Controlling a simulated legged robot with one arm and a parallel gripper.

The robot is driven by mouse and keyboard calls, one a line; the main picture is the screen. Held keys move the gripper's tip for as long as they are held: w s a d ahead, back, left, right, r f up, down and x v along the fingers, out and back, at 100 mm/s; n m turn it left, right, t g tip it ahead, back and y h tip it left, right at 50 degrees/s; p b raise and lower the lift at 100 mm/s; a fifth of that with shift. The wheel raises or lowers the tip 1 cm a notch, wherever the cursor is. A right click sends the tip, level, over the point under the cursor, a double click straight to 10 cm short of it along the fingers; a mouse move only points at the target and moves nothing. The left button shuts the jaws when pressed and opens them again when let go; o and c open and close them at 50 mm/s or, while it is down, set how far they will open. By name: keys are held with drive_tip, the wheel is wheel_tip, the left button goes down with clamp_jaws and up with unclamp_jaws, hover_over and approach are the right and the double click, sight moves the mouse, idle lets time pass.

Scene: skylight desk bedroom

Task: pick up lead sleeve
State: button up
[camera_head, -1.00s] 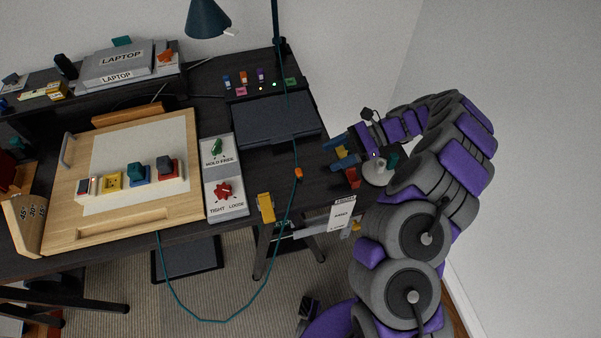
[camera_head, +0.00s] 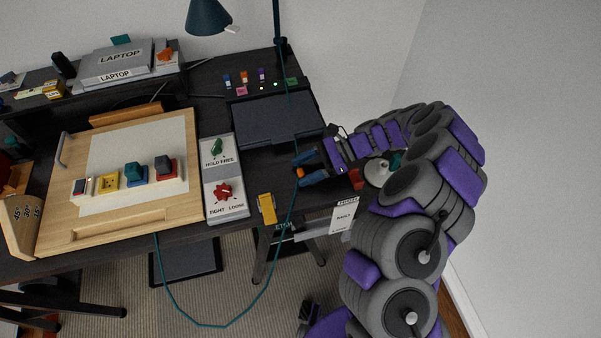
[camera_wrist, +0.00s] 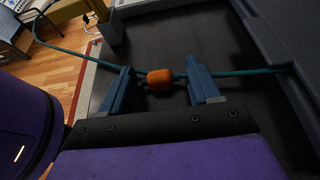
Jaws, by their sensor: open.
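The lead sleeve, a small orange barrel (camera_wrist: 160,79), sits on a teal cord (camera_wrist: 234,72) that runs across the dark desk top. In the head view the orange sleeve (camera_head: 300,172) shows near the desk's right front part, close to my fingertips. My gripper (camera_wrist: 165,84) is open in the wrist view, with one blue finger on each side of the sleeve. The cord passes by both fingertips. In the head view my gripper (camera_head: 305,169) reaches in from the right, low over the desk. I cannot tell whether the fingers touch the sleeve.
A black tablet (camera_head: 272,120) lies behind the gripper. A grey panel with green and red knobs (camera_head: 238,199) and a wooden drawing board (camera_head: 70,227) are to the left. A yellow object (camera_head: 266,208) sits at the desk's front edge.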

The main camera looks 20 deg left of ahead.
drive_tip(key=shift+d, duration=0.1)
drive_tip(key=c, duration=1.1)
drive_tip(key=shift+r, duration=0.15)
